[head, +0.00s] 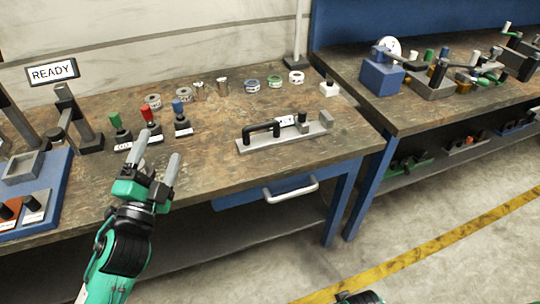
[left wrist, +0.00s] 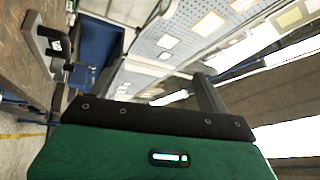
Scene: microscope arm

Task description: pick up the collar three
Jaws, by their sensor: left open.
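Several small ring-shaped collars lie along the back of the brown table: a grey one (head: 153,101), another grey one (head: 184,93), a blue-marked one (head: 252,85), a green-marked one (head: 274,81) and a pale one (head: 297,77). Their labels are too small to read, so I cannot tell which is collar three. My left gripper (head: 156,156) is open and empty over the table's front left part, in front of the collars and apart from them. In the left wrist view, its green body fills the bottom. My right gripper's fingers are not in view.
Red, green and blue-topped pieces (head: 150,130) stand close beyond my left gripper. A grey fixture with a black handle (head: 285,134) lies at the table's middle right. A blue tray (head: 52,195) is at the left. A second bench (head: 410,118) stands right. The table's centre is clear.

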